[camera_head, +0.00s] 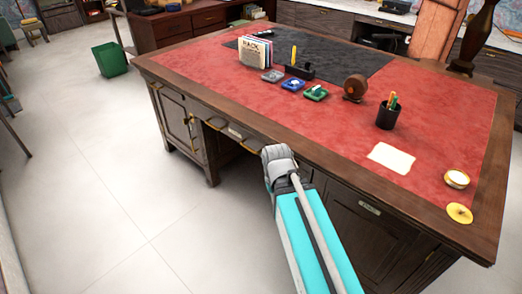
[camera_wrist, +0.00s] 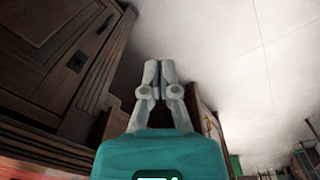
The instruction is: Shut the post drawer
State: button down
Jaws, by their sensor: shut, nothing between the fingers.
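The desk (camera_head: 330,140) has a red leather top and dark wood front. A drawer front with a pale label plate (camera_head: 235,131) and brass handles shows along its front edge, left of my arm. I cannot tell whether this is the post drawer or how far it stands out. In the wrist view my gripper (camera_wrist: 159,72) is shut and empty, in front of the dark gap under the desk. Dark wood panels with a label plate (camera_wrist: 78,61) show on the left there, apart from the fingers.
On the desk top stand a card rack (camera_head: 255,52), a pen cup (camera_head: 388,114), a brown tape dispenser (camera_head: 355,88), paper (camera_head: 391,158) and yellow rolls (camera_head: 459,213). A green bin (camera_head: 110,60) stands at the back left. The pale floor (camera_head: 90,190) left of the desk is clear.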

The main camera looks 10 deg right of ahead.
jog(key=w+f+n+t+h+b, duration=0.1)
jog(key=w+f+n+h+b, duration=0.3)
jog(key=w+f+n+b, duration=0.15)
jog(key=n+t+h+b, duration=1)
jog(key=n+b, duration=0.5)
jog(key=n, duration=0.4)
send_near(263, 146)
jog(key=v, duration=0.6)
jog(key=shift+a+r, duration=0.1)
jog(key=shift+a, duration=0.05)
jog(key=x, duration=1.4)
jog(key=shift+s, duration=0.15)
